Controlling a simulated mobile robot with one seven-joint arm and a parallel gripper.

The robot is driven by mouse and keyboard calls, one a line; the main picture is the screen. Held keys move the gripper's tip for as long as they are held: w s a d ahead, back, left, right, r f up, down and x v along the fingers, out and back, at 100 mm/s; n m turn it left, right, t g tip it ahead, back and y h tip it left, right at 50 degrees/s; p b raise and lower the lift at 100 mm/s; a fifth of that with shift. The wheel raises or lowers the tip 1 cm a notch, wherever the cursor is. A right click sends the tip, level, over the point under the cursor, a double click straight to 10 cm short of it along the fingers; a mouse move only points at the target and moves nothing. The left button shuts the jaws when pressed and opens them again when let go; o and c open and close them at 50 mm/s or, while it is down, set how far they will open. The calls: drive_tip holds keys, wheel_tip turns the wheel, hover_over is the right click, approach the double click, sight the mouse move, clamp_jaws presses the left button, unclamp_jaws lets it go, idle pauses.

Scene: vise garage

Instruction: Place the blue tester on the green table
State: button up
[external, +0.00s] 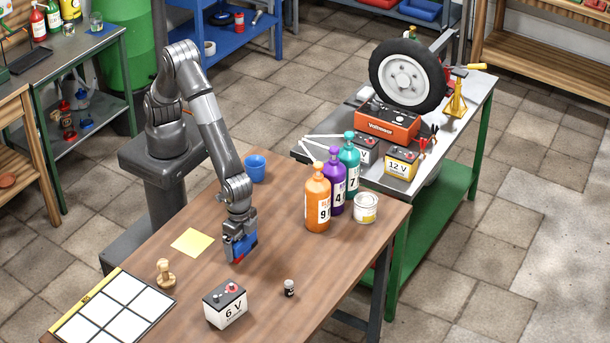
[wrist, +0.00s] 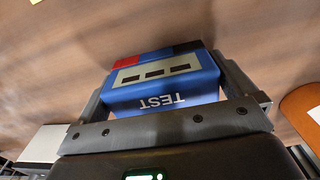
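The blue tester (wrist: 165,85), marked TEST with a dark-slotted display and a red patch, sits between the fingers of my gripper (wrist: 172,95) in the wrist view. In the external view my gripper (external: 240,245) points down over the brown table, shut on the tester (external: 243,248). I cannot tell whether the tester still touches the tabletop. The green table (external: 432,195), with green legs and shelf and a grey top, stands beyond the brown table at the right.
On the green table are a wheel (external: 405,75), orange charger (external: 387,122), 12 V battery (external: 401,162) and yellow jack stand (external: 456,98). Bottles (external: 318,200) and a can (external: 365,207) stand on the brown table (external: 300,255) towards it. A 6 V battery (external: 225,305) is near the front.

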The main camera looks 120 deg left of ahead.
drive_tip(key=shift+r, duration=0.1)
wheel_tip(320, 180, up, 11)
drive_tip(key=shift+r, duration=0.1)
drive_tip(key=s+a+r+t+h, duration=0.1)
drive_tip(key=s+a+r, duration=0.5)
drive_tip(key=a+r, duration=0.2)
drive_tip(key=s+a+r+t, duration=0.2)
drive_tip(key=s+a+r, duration=0.3)
drive_tip(key=a+r, duration=0.35)
drive_tip(key=s+a+t, duration=0.1)
drive_tip(key=s+a, duration=0.3)
drive_tip(key=s, duration=0.4)
drive_tip(key=s+a+t+y, duration=0.1)
drive_tip(key=s+a, duration=0.4)
drive_tip(key=s, duration=0.4)
drive_tip(key=shift+a+t, duration=0.25)
drive_tip(key=shift+t, duration=0.05)
drive_tip(key=shift+w, duration=0.1)
